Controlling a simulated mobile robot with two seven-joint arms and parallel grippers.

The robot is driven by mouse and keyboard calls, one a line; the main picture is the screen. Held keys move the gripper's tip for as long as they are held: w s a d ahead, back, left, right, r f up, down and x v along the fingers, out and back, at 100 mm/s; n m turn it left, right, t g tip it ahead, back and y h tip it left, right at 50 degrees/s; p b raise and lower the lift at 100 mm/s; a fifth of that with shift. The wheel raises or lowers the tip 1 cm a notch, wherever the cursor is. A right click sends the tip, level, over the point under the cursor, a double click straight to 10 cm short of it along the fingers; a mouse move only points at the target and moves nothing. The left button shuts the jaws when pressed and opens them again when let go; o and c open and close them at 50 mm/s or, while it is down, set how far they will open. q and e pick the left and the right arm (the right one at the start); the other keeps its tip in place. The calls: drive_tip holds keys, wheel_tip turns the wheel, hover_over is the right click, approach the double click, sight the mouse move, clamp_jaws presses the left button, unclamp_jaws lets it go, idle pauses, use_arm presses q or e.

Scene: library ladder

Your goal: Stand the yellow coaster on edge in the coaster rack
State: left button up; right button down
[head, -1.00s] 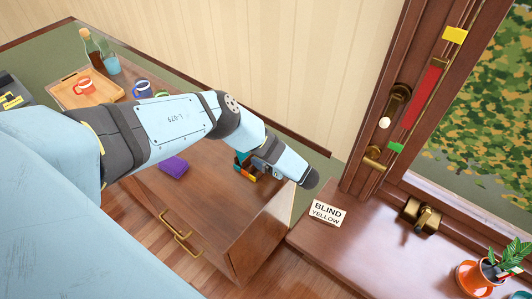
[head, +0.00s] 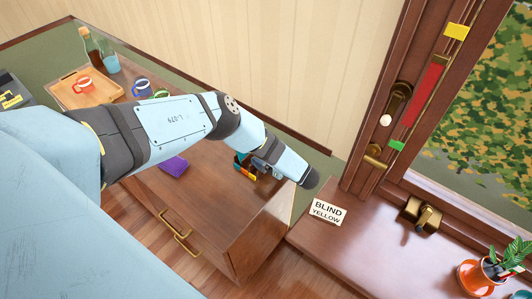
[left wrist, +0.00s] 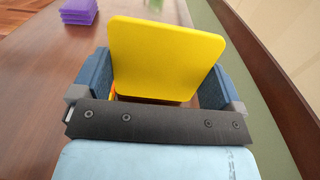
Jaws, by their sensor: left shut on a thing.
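The yellow coaster (left wrist: 165,55) stands upright between the two blue fingers of my left gripper (left wrist: 155,78) in the left wrist view. The gripper is shut on it, with one finger at each side edge. In the head view my left gripper (head: 247,167) is low over the right part of the wooden cabinet top, partly hidden by my arm. Small teal, orange and red patches show around it there, too small to tell apart. An orange bit shows below the coaster in the left wrist view. I cannot make out the coaster rack. My right gripper is not in view.
A purple stack (head: 173,166) lies on the cabinet top (head: 205,200), left of the gripper. A wooden tray (head: 108,92) with a red mug stands farther back, near a blue mug (head: 143,87). A sign (head: 328,211) and a plant pot (head: 474,276) are on the window sill at right.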

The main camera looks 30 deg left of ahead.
use_arm(q)
drive_tip(key=shift+f+b, duration=1.15)
drive_tip(key=shift+f, duration=0.3)
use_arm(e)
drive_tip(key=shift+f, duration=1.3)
use_arm(q)
drive_tip(key=o, duration=0.6)
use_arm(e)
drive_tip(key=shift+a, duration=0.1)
